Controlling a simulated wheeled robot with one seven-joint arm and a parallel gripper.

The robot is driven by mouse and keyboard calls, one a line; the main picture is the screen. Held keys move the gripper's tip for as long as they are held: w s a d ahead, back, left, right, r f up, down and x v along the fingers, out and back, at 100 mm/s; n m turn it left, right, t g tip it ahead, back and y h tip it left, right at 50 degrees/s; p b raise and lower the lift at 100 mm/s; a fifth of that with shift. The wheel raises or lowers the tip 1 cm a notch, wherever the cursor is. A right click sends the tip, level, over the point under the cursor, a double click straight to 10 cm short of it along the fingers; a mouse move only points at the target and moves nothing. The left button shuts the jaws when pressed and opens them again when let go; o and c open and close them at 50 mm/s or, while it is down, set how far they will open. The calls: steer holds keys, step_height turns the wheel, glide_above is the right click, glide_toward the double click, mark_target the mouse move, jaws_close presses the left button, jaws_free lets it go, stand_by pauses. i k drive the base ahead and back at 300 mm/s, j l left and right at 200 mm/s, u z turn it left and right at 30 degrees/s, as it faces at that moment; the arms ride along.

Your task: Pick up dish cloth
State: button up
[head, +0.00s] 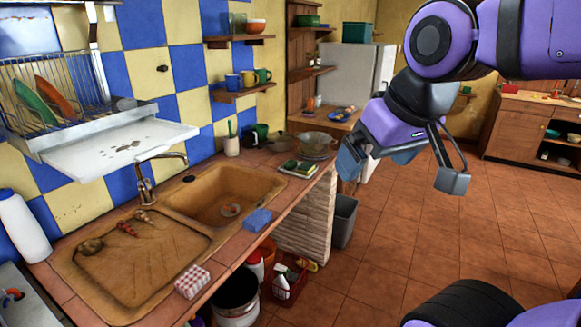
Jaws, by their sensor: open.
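A folded red-and-white checked cloth (193,282), which looks like the dish cloth, lies on the counter's front edge beside the sink, near the bottom of the head view. My gripper (402,171) hangs at upper right, over the floor beyond the counter end. Its fingers are spread apart with nothing between them. It is well apart from the cloth, up and to the right of it in the picture.
A brown sink (130,262) with a tap (147,190) fills the counter. A blue sponge-like block (258,220) lies on the sink's front edge. A pot (315,143) stands at the counter's far end. The tiled floor at right is mostly clear.

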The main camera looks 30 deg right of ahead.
mark_target(254, 223)
steer(key=i+z, duration=0.3)
steer(key=i, duration=0.15)
steer(key=i+j+z, duration=0.15)
steer(key=i+z, duration=0.15)
steer(key=i, duration=0.15)
